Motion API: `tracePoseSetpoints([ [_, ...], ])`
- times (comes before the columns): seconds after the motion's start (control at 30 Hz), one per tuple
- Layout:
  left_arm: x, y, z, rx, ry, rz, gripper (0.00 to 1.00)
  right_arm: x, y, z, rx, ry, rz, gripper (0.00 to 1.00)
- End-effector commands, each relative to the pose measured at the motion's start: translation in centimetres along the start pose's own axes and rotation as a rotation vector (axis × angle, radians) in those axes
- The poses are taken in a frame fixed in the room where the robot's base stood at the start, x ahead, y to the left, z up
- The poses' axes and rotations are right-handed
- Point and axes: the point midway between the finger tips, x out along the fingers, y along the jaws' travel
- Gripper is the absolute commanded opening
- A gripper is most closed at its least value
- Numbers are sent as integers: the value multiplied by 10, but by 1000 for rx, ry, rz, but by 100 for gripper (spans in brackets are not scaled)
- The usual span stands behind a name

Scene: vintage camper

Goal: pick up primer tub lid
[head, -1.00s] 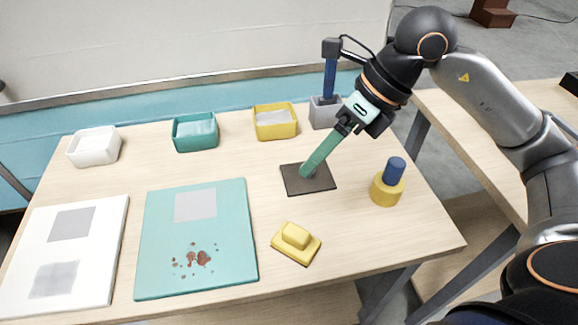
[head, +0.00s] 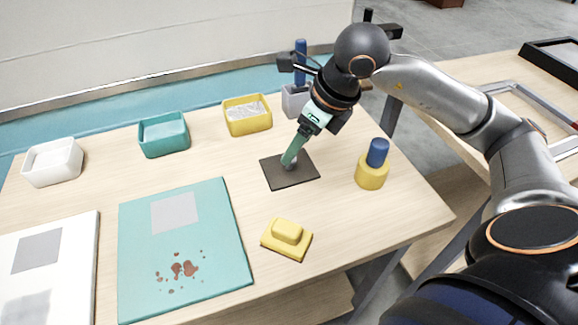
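No part is clearly marked as the primer tub lid. A round yellow tub (head: 371,176) stands at the right of the table with a blue cylinder (head: 378,152) upright on or in it; I cannot tell whether this is its lid. My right gripper (head: 307,127) is left of and behind this tub, apart from it. It appears shut on the upper end of a green-handled tool (head: 294,152), which slants down to a dark square mat (head: 298,181). I cannot tell whether its greyish tip touches the mat. My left gripper is out of view.
White (head: 52,163), teal (head: 163,134) and yellow (head: 247,115) open bins line the back. A grey holder (head: 294,101) with a blue-handled tool stands beside them. A yellow block (head: 287,238), a stained teal panel (head: 190,225) and a white panel (head: 75,250) lie in front.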

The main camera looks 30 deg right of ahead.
Motion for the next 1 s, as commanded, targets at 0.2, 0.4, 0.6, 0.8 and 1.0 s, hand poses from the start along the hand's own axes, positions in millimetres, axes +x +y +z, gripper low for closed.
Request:
tracePoseSetpoints([
  [0.2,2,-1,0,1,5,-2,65,32,3,-2,1,3,4,72],
  [0.4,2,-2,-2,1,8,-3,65,37,2,-1,0,0,1,72],
  [0.6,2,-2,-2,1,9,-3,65,37,2,-1,0,0,1,61],
  [0.8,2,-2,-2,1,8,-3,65,37,2,-1,0,0,1,39],
  [1.0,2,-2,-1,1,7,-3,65,37,2,-1,0,0,1,16],
])
